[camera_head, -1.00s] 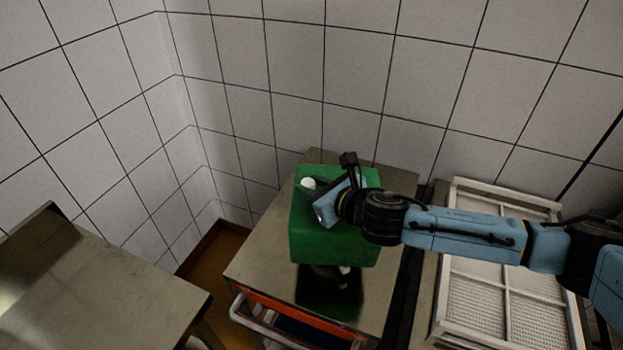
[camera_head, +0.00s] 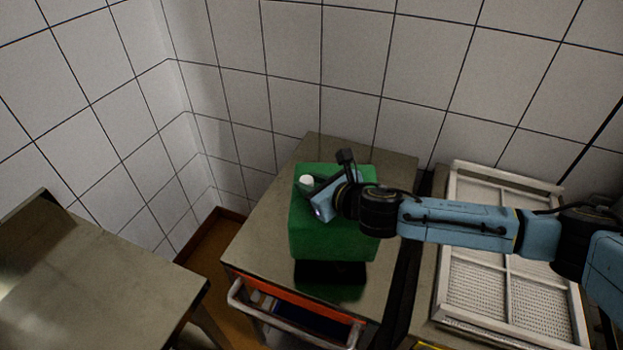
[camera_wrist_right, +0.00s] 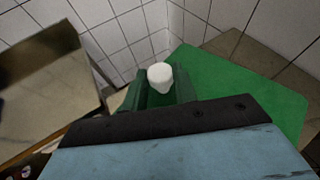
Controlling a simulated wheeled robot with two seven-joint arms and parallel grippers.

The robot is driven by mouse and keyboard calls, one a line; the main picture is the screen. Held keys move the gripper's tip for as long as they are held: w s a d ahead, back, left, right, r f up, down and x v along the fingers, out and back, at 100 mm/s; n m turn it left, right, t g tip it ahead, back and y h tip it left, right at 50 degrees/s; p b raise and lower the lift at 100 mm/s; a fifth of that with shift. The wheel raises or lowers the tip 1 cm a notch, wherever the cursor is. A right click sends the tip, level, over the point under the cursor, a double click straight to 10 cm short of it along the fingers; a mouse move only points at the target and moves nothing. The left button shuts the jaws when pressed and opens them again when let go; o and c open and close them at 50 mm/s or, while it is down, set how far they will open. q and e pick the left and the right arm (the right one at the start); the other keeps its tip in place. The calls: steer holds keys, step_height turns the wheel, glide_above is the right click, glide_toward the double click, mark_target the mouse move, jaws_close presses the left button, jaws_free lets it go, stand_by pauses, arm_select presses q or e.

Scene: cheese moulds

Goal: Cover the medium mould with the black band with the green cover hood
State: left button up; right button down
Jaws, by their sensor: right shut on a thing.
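The green cover hood (camera_head: 330,230) hangs box-like over the metal table in the head view. My right gripper (camera_head: 309,185) is shut on the white knob (camera_head: 306,180) on top of it. In the right wrist view the knob (camera_wrist_right: 160,78) shows between the fingers, with the hood's green top (camera_wrist_right: 240,90) spreading behind and to the right. A dark patch (camera_head: 330,273) lies just below the hood's front edge. My left gripper is not in view.
The metal table (camera_head: 255,235) has bare room left of and behind the hood. Below its front are an orange-red edge and a rail (camera_head: 270,320). A white framed rack (camera_head: 490,290) stands to the right. Another metal table (camera_head: 90,280) stands at the left. Tiled walls close the back.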

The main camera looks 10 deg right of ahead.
steer(key=shift+f+b, duration=1.6)
steer(key=shift+f, duration=1.35)
steer(key=c, duration=1)
jaws_free()
steer(key=shift+c, duration=0.2)
steer(key=shift+s, duration=0.1)
